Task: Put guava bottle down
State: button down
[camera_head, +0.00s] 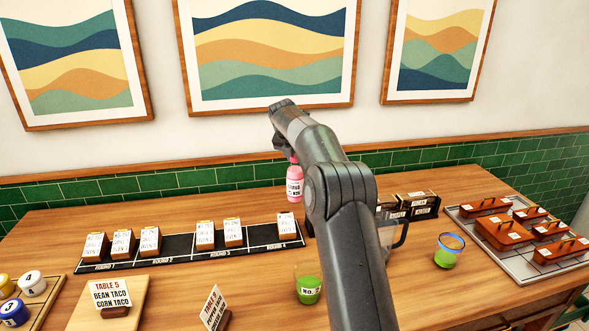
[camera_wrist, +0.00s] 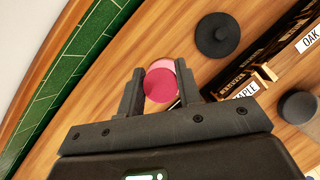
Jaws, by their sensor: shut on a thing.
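The guava bottle (camera_head: 294,186) is pink with a white label and stands upright at the back of the wooden table (camera_head: 200,219), behind the black round strip. My gripper (camera_wrist: 160,88) is shut on its top; in the wrist view the dark pink cap (camera_wrist: 160,86) lies between the two fingers. In the head view my arm hides most of the gripper and part of the area right of the bottle. I cannot tell whether the bottle's base touches the table.
A black strip (camera_head: 180,249) with several order cards lies in front. Dark caddies (camera_head: 418,204) with labels stand right of my arm. A green glass (camera_head: 308,288) and a blue-rimmed glass (camera_head: 448,252) stand forward. A tray (camera_head: 490,252) of brown boxes is at right. A round black disc (camera_wrist: 218,38) lies near the bottle.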

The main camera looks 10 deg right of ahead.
aim_at(295, 178)
jog(key=shift+w+a+f, duration=0.1)
jog(key=shift+a, duration=0.05)
jog(key=shift+f, duration=2.05)
jog(key=c, duration=1)
grip_release()
